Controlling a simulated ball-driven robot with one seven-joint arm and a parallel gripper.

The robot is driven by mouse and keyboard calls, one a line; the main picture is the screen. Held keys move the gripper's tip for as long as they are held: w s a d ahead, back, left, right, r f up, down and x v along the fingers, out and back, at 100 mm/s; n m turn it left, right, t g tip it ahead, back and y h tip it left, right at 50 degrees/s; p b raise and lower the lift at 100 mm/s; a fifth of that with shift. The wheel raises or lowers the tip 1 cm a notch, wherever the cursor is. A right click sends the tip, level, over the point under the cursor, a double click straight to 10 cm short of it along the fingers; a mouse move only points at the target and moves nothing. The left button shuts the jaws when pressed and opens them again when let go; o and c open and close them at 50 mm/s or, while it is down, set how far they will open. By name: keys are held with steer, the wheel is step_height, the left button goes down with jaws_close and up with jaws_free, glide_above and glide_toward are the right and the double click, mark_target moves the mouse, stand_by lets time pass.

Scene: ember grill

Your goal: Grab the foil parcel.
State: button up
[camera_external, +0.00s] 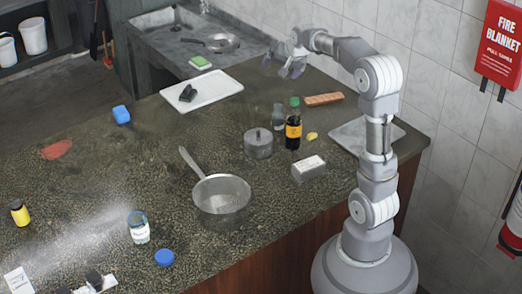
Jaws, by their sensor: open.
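A small silver-grey block with a pale top (309,168), which looks like the foil parcel, lies on the dark stone counter (100,180) near its front edge. It sits to the right of the steel pot and in front of the dark bottle. My gripper (278,70) is open and appears empty. It is raised near the back of the counter by the sink, well behind the parcel and apart from it. Nothing hides the parcel's top or front.
A white tray (225,88) lies at the back.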

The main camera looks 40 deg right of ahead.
steer(key=s+a+r+n+t+b, duration=0.2)
steer(key=r, duration=0.4)
steer(key=s+a+r+n+t+b, duration=0.1)
steer(key=s+a+r+n+t, duration=0.1)
steer(key=r, duration=0.4)
steer(key=shift+a+r+n+t+b, duration=0.3)
steer(key=shift+a+r+n+b, duration=0.15)
steer(key=shift+a, duration=0.25)
steer(key=s+a+r+n+t, duration=0.1)
steer(key=s+r, duration=0.1)
steer(key=r, duration=0.1)
steer(key=s+a+r+n+t+b, duration=0.1)
steer(key=s+r, duration=0.1)
steer(key=r, duration=0.2)
steer(key=s+a+r+n+t+y+b, duration=0.1)
steer(key=s+r+n, duration=0.1)
steer(key=r, duration=0.1)
steer(key=shift+s+a+r, duration=0.15)
steer(key=shift+s+a, duration=0.2)
steer(key=shift+s, duration=0.05)
